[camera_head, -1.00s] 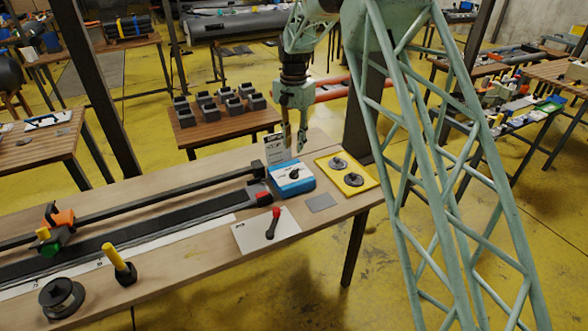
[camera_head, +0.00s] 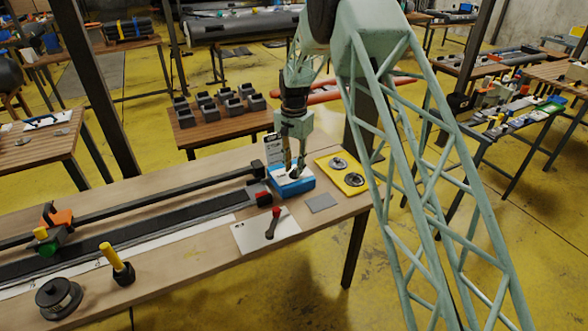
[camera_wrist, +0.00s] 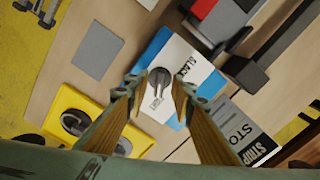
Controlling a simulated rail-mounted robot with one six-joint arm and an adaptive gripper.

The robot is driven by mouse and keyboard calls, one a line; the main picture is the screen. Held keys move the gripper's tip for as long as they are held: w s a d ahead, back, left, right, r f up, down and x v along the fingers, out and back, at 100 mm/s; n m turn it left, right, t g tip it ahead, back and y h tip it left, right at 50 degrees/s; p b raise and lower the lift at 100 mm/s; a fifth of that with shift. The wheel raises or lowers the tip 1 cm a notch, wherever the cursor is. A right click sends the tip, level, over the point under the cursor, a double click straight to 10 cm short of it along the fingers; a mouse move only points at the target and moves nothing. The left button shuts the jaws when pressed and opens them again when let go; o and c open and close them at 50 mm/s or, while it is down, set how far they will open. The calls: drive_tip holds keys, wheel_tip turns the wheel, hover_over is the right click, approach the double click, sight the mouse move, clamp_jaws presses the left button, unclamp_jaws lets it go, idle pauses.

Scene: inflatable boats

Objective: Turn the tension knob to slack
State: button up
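The dark grey tension knob (camera_wrist: 160,77) sits on top of a white and blue box (camera_wrist: 200,70). In the wrist view, black lettering ending in "LACK" is beside the knob, and smaller lettering lies on the other side. The knob's bar points roughly at the smaller lettering. My gripper (camera_wrist: 158,91) is open, with one finger to each side of the knob in that view and gaps visible between. I cannot tell whether the fingertips are down at knob height. In the head view my gripper (camera_head: 293,170) is over the box (camera_head: 296,187) and mostly hides the knob.
A yellow tray (camera_head: 353,183) with two dark round parts is close by. A grey plate (camera_head: 320,203) and a red-handled lever (camera_head: 273,222) on a white plate are in front. A lettered sign (camera_wrist: 240,130) stands behind the box. A dark rail runs left along the bench.

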drive_tip(key=shift+f, duration=0.25)
clamp_jaws()
